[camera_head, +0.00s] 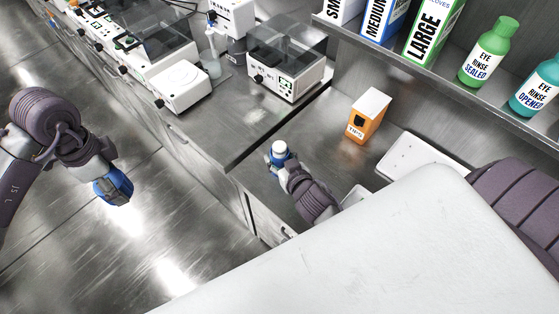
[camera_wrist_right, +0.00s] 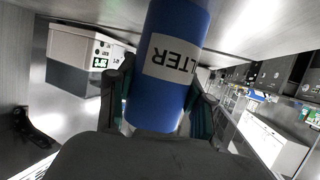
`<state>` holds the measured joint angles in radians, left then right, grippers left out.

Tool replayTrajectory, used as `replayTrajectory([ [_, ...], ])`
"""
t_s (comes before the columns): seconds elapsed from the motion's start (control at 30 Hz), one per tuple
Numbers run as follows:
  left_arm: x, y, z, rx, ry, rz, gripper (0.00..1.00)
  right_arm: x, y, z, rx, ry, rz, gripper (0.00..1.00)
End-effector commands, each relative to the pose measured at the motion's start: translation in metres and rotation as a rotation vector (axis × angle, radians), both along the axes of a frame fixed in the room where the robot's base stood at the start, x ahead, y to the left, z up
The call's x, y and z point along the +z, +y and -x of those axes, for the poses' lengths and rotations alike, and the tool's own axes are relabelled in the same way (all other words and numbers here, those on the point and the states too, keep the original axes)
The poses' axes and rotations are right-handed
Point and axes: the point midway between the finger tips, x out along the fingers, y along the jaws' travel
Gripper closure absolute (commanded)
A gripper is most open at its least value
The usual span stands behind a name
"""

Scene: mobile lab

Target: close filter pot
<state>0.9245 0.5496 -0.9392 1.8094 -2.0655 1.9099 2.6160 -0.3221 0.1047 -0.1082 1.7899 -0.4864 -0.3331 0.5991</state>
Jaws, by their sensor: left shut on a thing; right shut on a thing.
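The filter pot (camera_wrist_right: 165,90) is a blue cylinder with a white label reading part of "FILTER" in the right wrist view. In the head view the pot (camera_head: 279,155) shows a round white top. My right gripper (camera_wrist_right: 163,112) is shut around the pot, with dark teal fingers on both sides of it. It holds the pot over the steel counter. My left gripper (camera_head: 120,192) is at the left over the floor, well apart from the pot. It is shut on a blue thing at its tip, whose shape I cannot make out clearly.
An orange box (camera_head: 368,116) stands on the counter behind the pot, with a white tray (camera_head: 419,158) to its right. Lab devices (camera_head: 287,72) stand on the raised bench at the back. A shelf (camera_head: 440,78) above holds glove boxes and eye-rinse bottles. Floor around the left gripper is clear.

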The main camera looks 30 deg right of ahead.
Motion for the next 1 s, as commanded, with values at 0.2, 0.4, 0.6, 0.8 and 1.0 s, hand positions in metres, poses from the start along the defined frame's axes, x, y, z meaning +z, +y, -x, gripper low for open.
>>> replayTrajectory([
  [0.2, 0.000, 0.000, 0.000, 0.000, 0.000, 0.000, 0.61, 0.001, 0.000, 0.000, 0.001, -0.003, 0.000, 0.97],
  [0.4, 0.001, 0.000, 0.000, 0.000, 0.000, 0.000, 0.61, 0.021, 0.000, -0.001, 0.002, -0.007, 0.002, 0.98],
  [0.6, 0.001, 0.000, 0.000, 0.000, 0.000, 0.000, 0.61, 0.062, 0.000, -0.001, 0.002, -0.008, 0.002, 0.98],
  [0.8, 0.001, 0.000, 0.000, 0.000, 0.000, 0.000, 0.61, 0.092, 0.000, -0.001, 0.000, -0.006, 0.001, 0.98],
  [1.0, 0.001, 0.000, 0.000, 0.000, 0.000, 0.000, 0.61, 0.102, 0.000, -0.001, 0.001, -0.003, 0.001, 0.98],
])
